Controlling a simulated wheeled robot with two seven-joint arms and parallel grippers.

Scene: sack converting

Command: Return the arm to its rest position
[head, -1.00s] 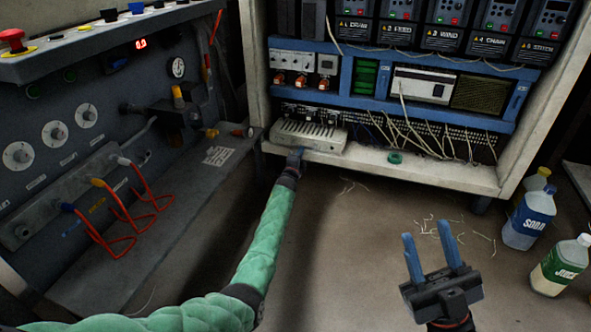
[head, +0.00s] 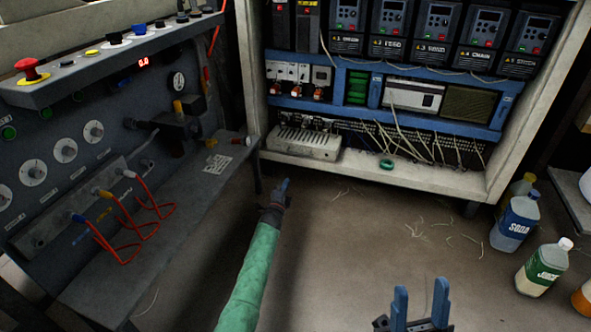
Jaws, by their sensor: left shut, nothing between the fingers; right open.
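My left arm, in a green padded sleeve, reaches up from the bottom of the head view. My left gripper (head: 282,187) is shut and empty, above the floor in front of the cabinet's lower edge and apart from it. My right gripper (head: 421,305) is at the bottom edge, with its two blue fingers upright and apart; it is open with nothing between them. Much of the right gripper's body is cut off by the frame.
An open electrical cabinet (head: 440,182) with drives and loose wires stands ahead. A grey control panel (head: 95,150) with a red mushroom button (head: 30,70) and red cables is at left. The middle floor is mostly clear, with wire scraps.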

